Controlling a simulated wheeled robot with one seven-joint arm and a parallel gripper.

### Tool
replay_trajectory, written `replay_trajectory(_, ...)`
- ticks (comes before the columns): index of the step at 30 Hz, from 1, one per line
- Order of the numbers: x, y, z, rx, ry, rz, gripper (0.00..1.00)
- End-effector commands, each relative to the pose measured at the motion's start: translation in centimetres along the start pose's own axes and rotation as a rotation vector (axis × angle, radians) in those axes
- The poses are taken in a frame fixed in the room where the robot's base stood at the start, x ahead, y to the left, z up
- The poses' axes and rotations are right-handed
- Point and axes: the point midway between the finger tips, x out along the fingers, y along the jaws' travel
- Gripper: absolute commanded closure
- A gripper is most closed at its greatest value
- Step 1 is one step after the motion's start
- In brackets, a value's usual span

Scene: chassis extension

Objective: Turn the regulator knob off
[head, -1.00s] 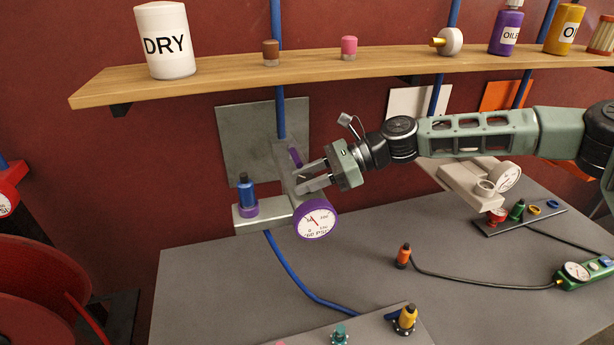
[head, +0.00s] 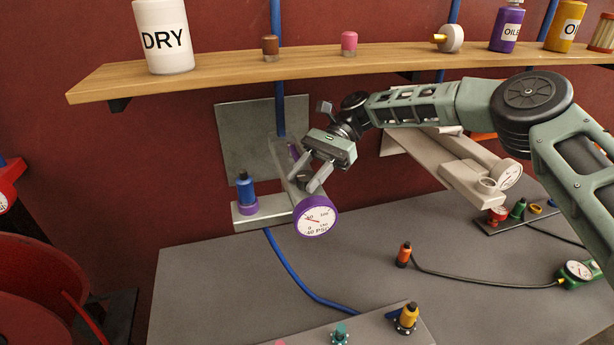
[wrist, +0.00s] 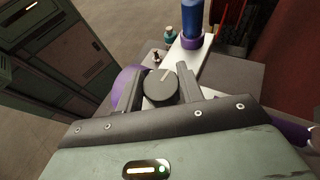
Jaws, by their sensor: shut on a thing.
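The regulator (head: 262,212) is a light grey fitting on the wall, with a purple-rimmed pressure gauge (head: 316,216) at its front and a blue and purple fitting on its left. The regulator knob (wrist: 159,87) is dark and round with a pale line on top, clear in the wrist view. My gripper (head: 308,177) reaches down to it from the upper right. Its fingers (wrist: 159,90) stand on either side of the knob and are shut on it. In the head view the fingers partly hide the knob.
A wooden shelf (head: 220,69) with a DRY canister (head: 164,38) and small items runs above my arm. A second grey regulator with a gauge (head: 508,173) is to the right. The grey table (head: 230,285) below has a blue hose and several fittings.

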Motion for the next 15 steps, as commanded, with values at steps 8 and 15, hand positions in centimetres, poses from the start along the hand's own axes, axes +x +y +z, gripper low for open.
replay_trajectory(8, -0.02, -0.03, -0.15, -0.011, 0.003, 0.028, 0.86)
replay_trajectory(15, 0.00, 0.00, -0.19, -0.010, 0.004, 0.029, 0.86)
